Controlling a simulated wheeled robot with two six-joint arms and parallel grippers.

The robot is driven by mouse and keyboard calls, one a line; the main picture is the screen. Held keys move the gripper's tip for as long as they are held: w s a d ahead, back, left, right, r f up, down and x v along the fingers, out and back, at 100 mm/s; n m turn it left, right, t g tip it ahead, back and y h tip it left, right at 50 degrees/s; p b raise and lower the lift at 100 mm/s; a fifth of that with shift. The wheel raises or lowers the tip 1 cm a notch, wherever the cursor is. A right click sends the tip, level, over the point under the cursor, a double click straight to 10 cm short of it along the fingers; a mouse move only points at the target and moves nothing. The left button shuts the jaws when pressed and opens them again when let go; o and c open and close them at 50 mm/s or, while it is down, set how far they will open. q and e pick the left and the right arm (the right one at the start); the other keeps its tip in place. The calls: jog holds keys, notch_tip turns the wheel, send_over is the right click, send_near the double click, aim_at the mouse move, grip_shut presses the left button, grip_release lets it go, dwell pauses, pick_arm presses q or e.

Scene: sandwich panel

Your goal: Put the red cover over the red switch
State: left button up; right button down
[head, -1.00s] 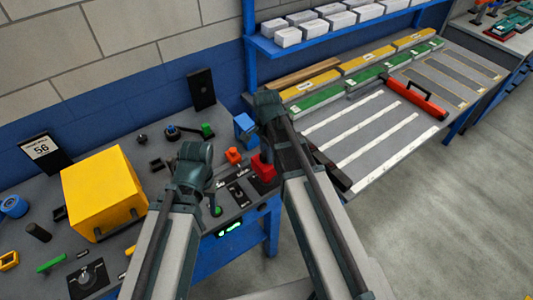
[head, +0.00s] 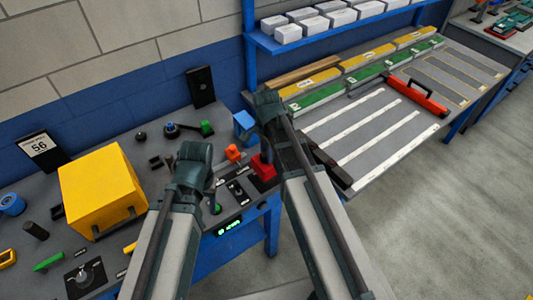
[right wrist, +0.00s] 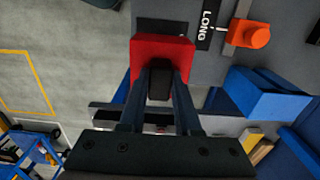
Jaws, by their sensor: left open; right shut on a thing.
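The red cover (head: 264,170) is a red block at the front edge of the bench, at a dark plate. My right gripper (right wrist: 160,82) is shut on that black grip. I cannot tell whether the cover touches the plate. The red switch is not seen apart from it; it may be hidden under the cover or my arm. My left gripper (head: 194,165) is open and empty above the bench, left of the cover; its fingertips are mostly hidden.
A yellow box (head: 103,190) stands at left. An orange knob (head: 232,152) and a blue block (head: 244,125) are near the cover; the knob (right wrist: 257,36) has a "LONG" label beside it. A shelf (head: 330,30) and a table with a red-handled tool (head: 415,94) are at right.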

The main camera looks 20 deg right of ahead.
pick_arm(q)
jog(key=shift+f+b, duration=0.6)
jog(key=shift+f, duration=0.15)
pick_arm(e)
jog(key=shift+f, duration=0.7)
pick_arm(q)
jog(key=shift+f, duration=0.25)
pick_arm(e)
jog(key=shift+f, duration=0.25)
pick_arm(q)
jog(key=shift+f+b, duration=1.45)
jog(key=shift+b, duration=0.25)
pick_arm(e)
jog(key=shift+f, duration=1.45)
jog(key=c, duration=0.5)
grip_release()
pick_arm(q)
jog(key=shift+r, duration=0.2)
pick_arm(e)
jog(key=shift+r, duration=0.15)
